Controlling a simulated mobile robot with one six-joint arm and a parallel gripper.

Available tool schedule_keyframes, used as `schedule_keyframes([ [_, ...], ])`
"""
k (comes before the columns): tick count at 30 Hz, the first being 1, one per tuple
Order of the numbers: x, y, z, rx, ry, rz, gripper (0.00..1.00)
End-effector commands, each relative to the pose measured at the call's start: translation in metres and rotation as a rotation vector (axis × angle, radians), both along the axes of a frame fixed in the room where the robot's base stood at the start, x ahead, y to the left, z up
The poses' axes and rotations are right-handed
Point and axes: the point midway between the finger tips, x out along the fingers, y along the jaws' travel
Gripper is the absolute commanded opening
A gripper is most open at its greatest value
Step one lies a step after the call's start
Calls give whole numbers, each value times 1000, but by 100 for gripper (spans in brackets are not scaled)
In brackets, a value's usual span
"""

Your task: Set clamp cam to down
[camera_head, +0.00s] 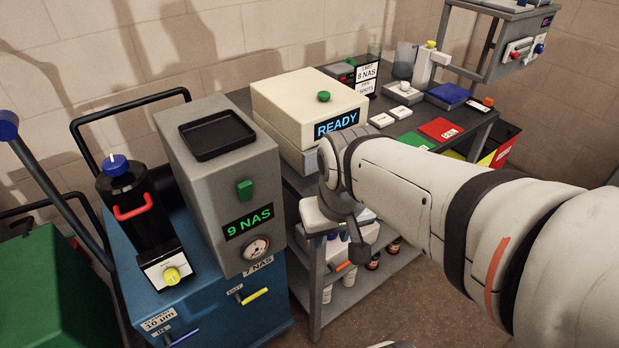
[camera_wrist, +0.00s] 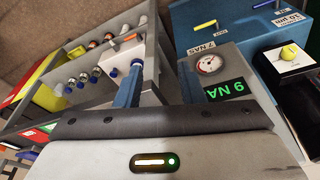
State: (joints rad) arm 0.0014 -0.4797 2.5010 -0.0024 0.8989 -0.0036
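No part is plainly marked as the clamp cam, so I cannot tell which one it is. A red handle (camera_head: 132,206) sits on the front of an upright black cylinder with a blue knob (camera_head: 116,165) on top, at the left. A small white stand with a yellow knob (camera_head: 431,44) is at the back of the bench. My gripper (camera_head: 356,232) hangs in front of the bench's near edge, right of the grey box and apart from the black cylinder. Its fingertips do not show clearly. In the wrist view, the gripper body fills the bottom and a blue bar (camera_wrist: 128,88) lies beyond it.
A grey box reading 9 NAS (camera_head: 223,170) stands on a blue cabinet (camera_head: 235,310). A cream box reading READY (camera_head: 305,108) stands on the bench. Bottles and a white box (camera_wrist: 121,52) sit on the shelves below. A green box (camera_head: 50,290) is at far left.

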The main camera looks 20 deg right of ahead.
Motion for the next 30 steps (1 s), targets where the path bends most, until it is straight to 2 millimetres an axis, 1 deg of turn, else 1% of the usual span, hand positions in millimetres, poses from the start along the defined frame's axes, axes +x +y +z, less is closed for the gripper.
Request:
schedule_keyframes([
  [8,0,0,0,0,1,0,35],
  [11,1,-1,-10,15,23,-6,35],
  [13,3,-2,-25,41,64,-17,35],
  [14,4,-4,-34,59,87,-27,35],
  [17,10,-7,-73,150,182,-55,35],
  [18,13,-8,-90,201,221,-67,35],
  [22,27,-13,-144,396,321,-110,35],
  [26,46,-23,-195,614,354,-161,35],
  [27,53,-29,-210,683,352,-180,35],
  [29,64,-37,-234,787,335,-209,35],
  [30,71,-45,-249,856,316,-231,35],
])
